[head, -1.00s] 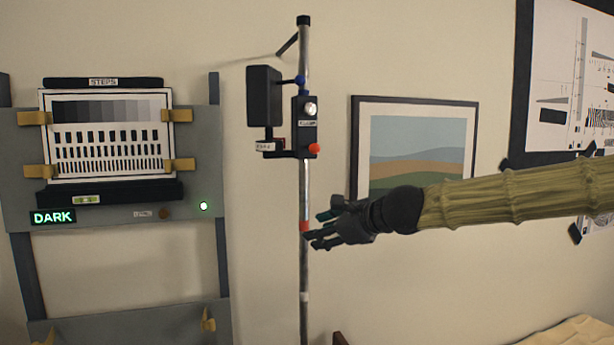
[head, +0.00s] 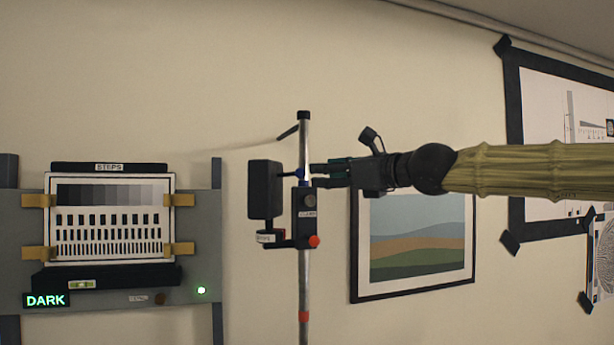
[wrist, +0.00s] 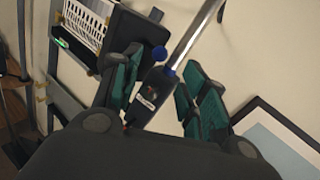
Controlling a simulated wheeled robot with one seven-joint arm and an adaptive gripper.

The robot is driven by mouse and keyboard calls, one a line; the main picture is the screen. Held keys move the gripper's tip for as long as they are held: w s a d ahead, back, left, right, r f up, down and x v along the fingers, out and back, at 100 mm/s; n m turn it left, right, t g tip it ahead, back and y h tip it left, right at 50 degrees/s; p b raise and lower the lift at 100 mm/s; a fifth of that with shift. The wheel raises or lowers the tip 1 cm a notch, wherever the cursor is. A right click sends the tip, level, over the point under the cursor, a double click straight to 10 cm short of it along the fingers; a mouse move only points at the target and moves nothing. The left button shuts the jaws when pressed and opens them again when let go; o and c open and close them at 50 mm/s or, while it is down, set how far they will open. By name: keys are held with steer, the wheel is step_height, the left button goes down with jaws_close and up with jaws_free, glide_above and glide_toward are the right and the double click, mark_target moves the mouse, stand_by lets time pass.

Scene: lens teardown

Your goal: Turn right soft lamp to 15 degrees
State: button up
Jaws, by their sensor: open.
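The soft lamp is a black box-shaped head (head: 265,189) on a grey upright pole (head: 304,270). A black clamp block (head: 305,212) with a round knob and an orange-red knob (head: 313,241) holds it to the pole. A blue knob (wrist: 159,54) shows near the top of the block in the wrist view. My gripper (head: 318,174) reaches in from the right at the height of the lamp's upper part. In the wrist view its green-padded fingers (wrist: 158,92) are apart, with the pole and block between them. Contact cannot be told. The lamp's angle scale is not readable.
A test chart labelled STEPS (head: 110,220) is clipped to a grey stand on the left, with a lit DARK sign (head: 46,300) and a green light. A framed landscape picture (head: 415,245) hangs behind my arm. More charts (head: 560,140) are on the wall at right.

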mark_target(304, 174)
steer(key=shift+x, duration=3.5)
steer(key=shift+f, duration=0.1)
jaws_close()
